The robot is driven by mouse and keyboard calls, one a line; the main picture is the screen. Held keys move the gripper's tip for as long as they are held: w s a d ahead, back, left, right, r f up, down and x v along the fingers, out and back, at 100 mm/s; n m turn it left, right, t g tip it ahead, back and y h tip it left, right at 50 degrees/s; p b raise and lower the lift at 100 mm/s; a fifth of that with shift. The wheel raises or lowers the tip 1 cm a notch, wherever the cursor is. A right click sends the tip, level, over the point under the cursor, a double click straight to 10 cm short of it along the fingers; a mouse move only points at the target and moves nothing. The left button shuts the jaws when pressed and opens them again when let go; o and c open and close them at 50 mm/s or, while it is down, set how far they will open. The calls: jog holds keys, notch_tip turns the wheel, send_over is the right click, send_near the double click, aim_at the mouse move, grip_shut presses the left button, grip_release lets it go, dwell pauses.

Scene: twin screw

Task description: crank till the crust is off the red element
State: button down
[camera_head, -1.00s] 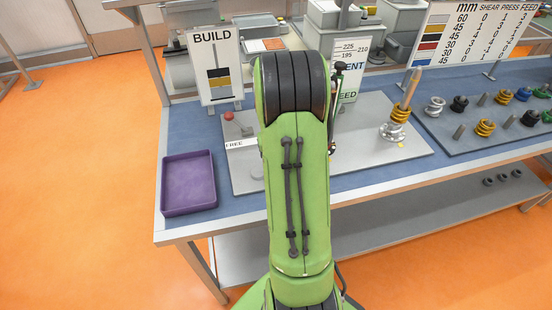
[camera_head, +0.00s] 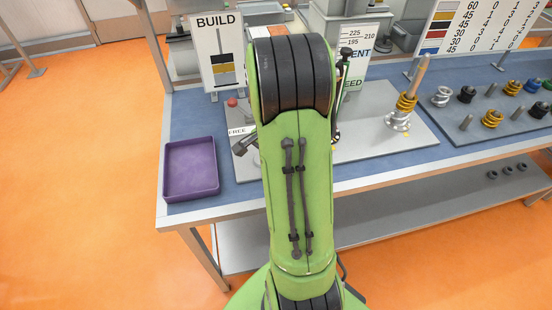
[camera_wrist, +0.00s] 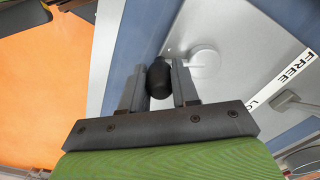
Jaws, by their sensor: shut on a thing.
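My gripper (camera_wrist: 158,84) is shut on a black rounded knob (camera_wrist: 159,77) in the wrist view, one finger on each side of it. The knob is over the edge of the light grey plate (camera_wrist: 197,92). In the head view my green arm hides the middle of the plate (camera_head: 375,155), and a dark part of my gripper shows left of the arm. No crusted red piece shows clearly.
A purple tray (camera_head: 168,172) stands at the bench's left end. A stand with gold rings (camera_head: 406,103) and a wooden-looking rod is right of my arm. Ring pieces fill a grey board (camera_head: 478,133) further right. A BUILD sign (camera_head: 215,22) stands behind.

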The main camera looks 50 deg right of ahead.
jog(key=a+m, duration=0.1)
jog(key=m, duration=0.1)
jog(key=w+a+m, duration=0.1)
jog(key=m, duration=0.1)
jog(key=shift+a, duration=0.1)
jog(key=shift+w+a+m, duration=0.3)
jog(key=shift+w+m, duration=0.05)
jog(key=shift+m, duration=0.75)
jog(key=shift+w+a+m, duration=0.3)
jog(key=shift+m, duration=0.8)
jog(key=c, duration=0.8)
grip_release()
jog(key=shift+c, duration=0.2)
jog(key=shift+r, duration=0.1)
notch_tip(320, 180, up, 16)
jog(key=p, duration=0.3)
jog(key=shift+p, duration=0.4)
jog(key=shift+f, duration=0.2)
